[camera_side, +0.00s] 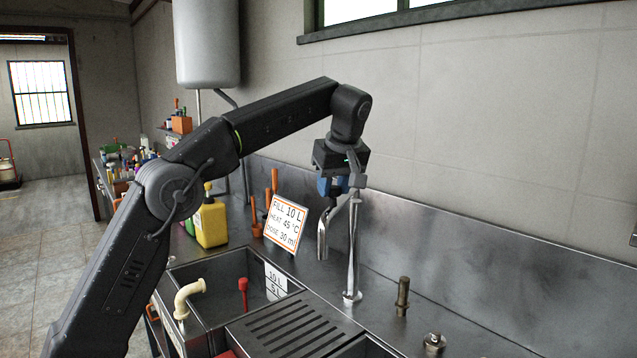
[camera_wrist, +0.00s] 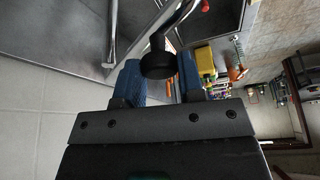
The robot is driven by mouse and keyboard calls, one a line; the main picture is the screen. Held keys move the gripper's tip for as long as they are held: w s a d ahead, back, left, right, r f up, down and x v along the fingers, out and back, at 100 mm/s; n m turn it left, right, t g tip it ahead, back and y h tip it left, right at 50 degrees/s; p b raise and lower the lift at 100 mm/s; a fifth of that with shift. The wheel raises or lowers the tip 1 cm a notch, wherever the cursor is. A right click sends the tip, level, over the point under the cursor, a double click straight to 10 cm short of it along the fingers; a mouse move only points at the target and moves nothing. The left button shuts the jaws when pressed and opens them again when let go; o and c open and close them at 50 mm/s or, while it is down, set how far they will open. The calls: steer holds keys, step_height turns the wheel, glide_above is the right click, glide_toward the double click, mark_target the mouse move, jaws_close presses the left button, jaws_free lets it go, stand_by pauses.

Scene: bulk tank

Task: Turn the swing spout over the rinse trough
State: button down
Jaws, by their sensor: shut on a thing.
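The swing spout (camera_side: 323,235) is a shiny metal pipe with its outlet bent downward, beside a tall steel column (camera_side: 352,250) standing on the counter. My gripper (camera_side: 334,186), with blue finger pads, is shut at the top of the spout. In the wrist view, a dark round knob (camera_wrist: 158,64) sits between the blue pads of my gripper (camera_wrist: 160,82), and the metal pipe (camera_wrist: 178,18) runs up from it. The outlet shows left of the column, near the back of the marked basin (camera_side: 250,268). Another basin (camera_side: 366,347), only partly in view at the bottom, may be the rinse trough.
A slotted drainboard (camera_side: 290,328) lies between the basins. A sign (camera_side: 284,222), a yellow jug (camera_side: 211,222) and orange-handled tools (camera_side: 256,222) stand behind the marked basin. A cream pipe (camera_side: 187,295) and a red plug handle (camera_side: 243,290) are at that basin. A brass post (camera_side: 402,296) stands right.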

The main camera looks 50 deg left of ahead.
steer(key=shift+w+d+n+g, duration=0.2)
steer(key=shift+w+d+n, duration=0.25)
steer(key=shift+d, duration=0.2)
steer(key=shift+w+d+n+g, duration=0.2)
steer(key=shift+w+d+n, duration=0.25)
steer(key=shift+d, duration=0.2)
steer(key=c, duration=0.8)
jaws_free()
steer(key=shift+s+a, duration=0.1)
steer(key=shift+a, duration=0.05)
